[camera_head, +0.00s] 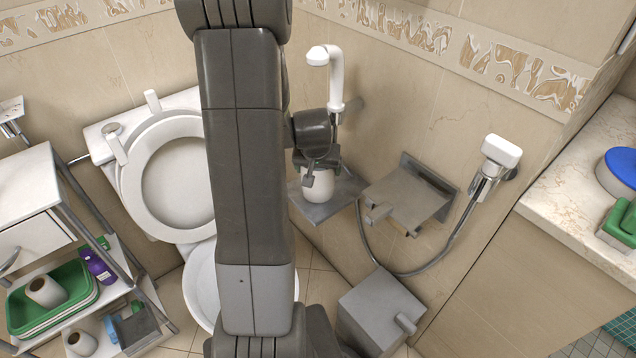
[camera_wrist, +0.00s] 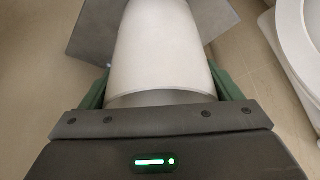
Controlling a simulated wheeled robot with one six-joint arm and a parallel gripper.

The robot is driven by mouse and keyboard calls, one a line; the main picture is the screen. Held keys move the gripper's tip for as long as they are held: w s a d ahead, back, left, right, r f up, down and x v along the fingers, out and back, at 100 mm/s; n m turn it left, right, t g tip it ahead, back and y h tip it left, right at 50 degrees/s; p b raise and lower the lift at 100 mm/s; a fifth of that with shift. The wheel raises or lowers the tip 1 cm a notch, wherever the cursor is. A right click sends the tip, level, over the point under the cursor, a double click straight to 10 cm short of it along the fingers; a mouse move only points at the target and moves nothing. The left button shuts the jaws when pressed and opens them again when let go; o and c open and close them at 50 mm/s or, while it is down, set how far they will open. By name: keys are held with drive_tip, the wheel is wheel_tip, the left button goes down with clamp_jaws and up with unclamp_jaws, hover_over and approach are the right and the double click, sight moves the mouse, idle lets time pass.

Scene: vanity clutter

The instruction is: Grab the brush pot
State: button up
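The brush pot (camera_head: 308,187) is a plain white cup standing on a grey wall shelf (camera_head: 328,208), right of the toilet. My gripper (camera_head: 318,163) is right at its upper part and hides some of it. In the wrist view the white pot (camera_wrist: 160,50) fills the space between the green fingers of my gripper (camera_wrist: 160,85), one finger on each side. Both fingers lie very close to its sides; whether they press on it is not clear. The pot appears to rest on the shelf.
A white curved fixture (camera_head: 336,80) rises just behind my wrist. A grey paper holder (camera_head: 408,195) and a hose shower (camera_head: 490,165) are to the right. The toilet (camera_head: 172,180) is to the left. A grey bin (camera_head: 380,312) stands below.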

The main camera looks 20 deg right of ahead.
drive_tip(key=c, duration=1.4)
drive_tip(key=shift+r, duration=0.1)
drive_tip(key=shift+c, duration=0.2)
wheel_tip(320, 180, up, 7)
drive_tip(key=p, duration=0.1)
drive_tip(key=s+a+b, duration=0.2)
drive_tip(key=s+a, duration=0.1)
drive_tip(key=a, duration=0.6)
drive_tip(key=s+a+b, duration=0.1)
drive_tip(key=s+a, duration=0.2)
drive_tip(key=a, duration=0.6)
drive_tip(key=shift+s+a+b, duration=0.2)
drive_tip(key=shift+a+b, duration=0.15)
